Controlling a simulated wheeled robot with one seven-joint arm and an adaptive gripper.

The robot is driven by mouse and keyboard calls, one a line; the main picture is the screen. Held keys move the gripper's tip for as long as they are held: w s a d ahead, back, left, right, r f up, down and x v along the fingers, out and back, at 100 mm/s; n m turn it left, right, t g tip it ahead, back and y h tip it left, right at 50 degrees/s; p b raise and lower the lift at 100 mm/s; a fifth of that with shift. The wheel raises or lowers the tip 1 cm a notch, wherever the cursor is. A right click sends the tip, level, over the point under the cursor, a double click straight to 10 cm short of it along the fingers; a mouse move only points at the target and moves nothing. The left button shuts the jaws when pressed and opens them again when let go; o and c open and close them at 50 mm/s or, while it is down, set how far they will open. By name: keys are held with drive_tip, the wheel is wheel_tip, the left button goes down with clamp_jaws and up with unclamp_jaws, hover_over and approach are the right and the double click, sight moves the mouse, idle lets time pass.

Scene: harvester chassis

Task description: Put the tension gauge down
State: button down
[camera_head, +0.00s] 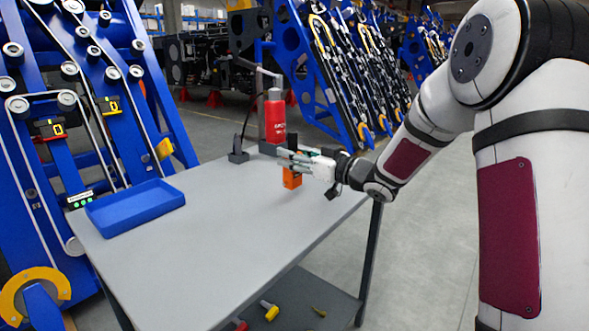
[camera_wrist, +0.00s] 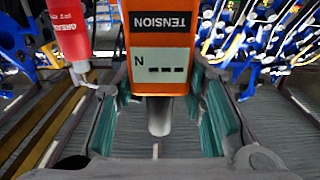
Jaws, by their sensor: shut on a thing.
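The tension gauge is an orange tool (camera_head: 292,178) held in my gripper (camera_head: 289,163) over the far right part of the grey table (camera_head: 215,225). In the wrist view the gauge (camera_wrist: 160,32) shows the label TENSION, a display with N and dashes, and a grey rounded tip. My gripper (camera_wrist: 165,115) has its greenish finger pads on both sides of it. The gauge's lower end looks close to the tabletop; I cannot tell if it touches.
A red bottle (camera_head: 274,118) and a small dark stand (camera_head: 238,152) are at the table's back edge. A blue tray (camera_head: 135,208) lies at the left. The middle and front of the tabletop are clear. A blue chassis frame (camera_head: 130,70) stands beyond the left side.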

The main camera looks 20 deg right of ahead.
drive_tip(key=shift+d+f+b, duration=0.1)
drive_tip(key=shift+f+b, duration=0.25)
drive_tip(key=shift+f, duration=0.9)
drive_tip(key=shift+f, duration=0.15)
drive_tip(key=c, duration=1)
unclamp_jaws()
drive_tip(key=shift+c, duration=0.2)
